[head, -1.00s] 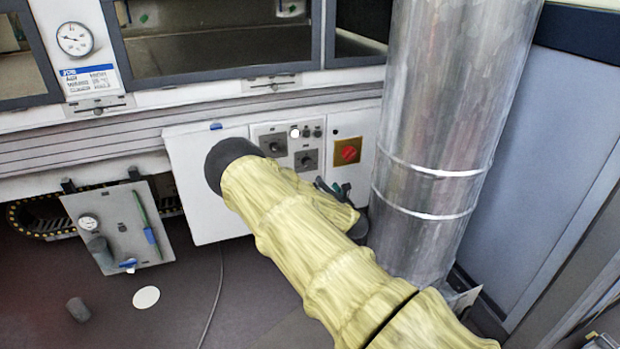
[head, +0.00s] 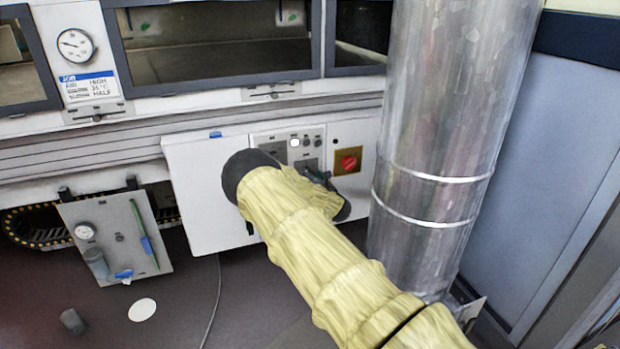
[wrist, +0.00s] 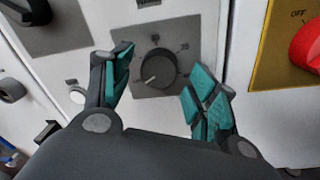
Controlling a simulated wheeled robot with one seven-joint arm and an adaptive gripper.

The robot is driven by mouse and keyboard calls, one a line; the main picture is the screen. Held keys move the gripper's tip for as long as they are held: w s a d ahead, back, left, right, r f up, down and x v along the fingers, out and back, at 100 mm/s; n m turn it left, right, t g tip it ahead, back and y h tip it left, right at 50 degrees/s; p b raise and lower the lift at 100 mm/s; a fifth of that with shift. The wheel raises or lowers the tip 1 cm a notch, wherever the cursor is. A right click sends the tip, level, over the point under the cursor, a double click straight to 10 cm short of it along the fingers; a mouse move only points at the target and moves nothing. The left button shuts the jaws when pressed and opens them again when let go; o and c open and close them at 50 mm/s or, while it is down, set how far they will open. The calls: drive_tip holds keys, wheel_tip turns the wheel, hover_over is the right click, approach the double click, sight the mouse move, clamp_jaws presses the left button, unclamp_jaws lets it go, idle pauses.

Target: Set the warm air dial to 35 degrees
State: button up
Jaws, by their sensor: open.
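In the wrist view a round dark dial (wrist: 157,68) with a numbered scale sits on a grey plate. Its white pointer mark is toward the lower left. The label above it is cut off, so I cannot read its name. My gripper (wrist: 160,70) is open and empty, with teal-padded fingers at the dial's left and lower right. I cannot tell whether they touch it. In the head view my gripper (head: 319,177) is at the control panel, and my arm hides most of the dials.
A red switch (head: 348,160) on a yellow plate is right of the dial. A white lamp (head: 294,143) and small buttons sit above. A large metal duct (head: 435,130) stands close on the right. A hanging plate (head: 115,238) with a gauge is at the left.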

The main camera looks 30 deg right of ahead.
drive_tip(key=shift+w, duration=0.35)
drive_tip(key=c, duration=1)
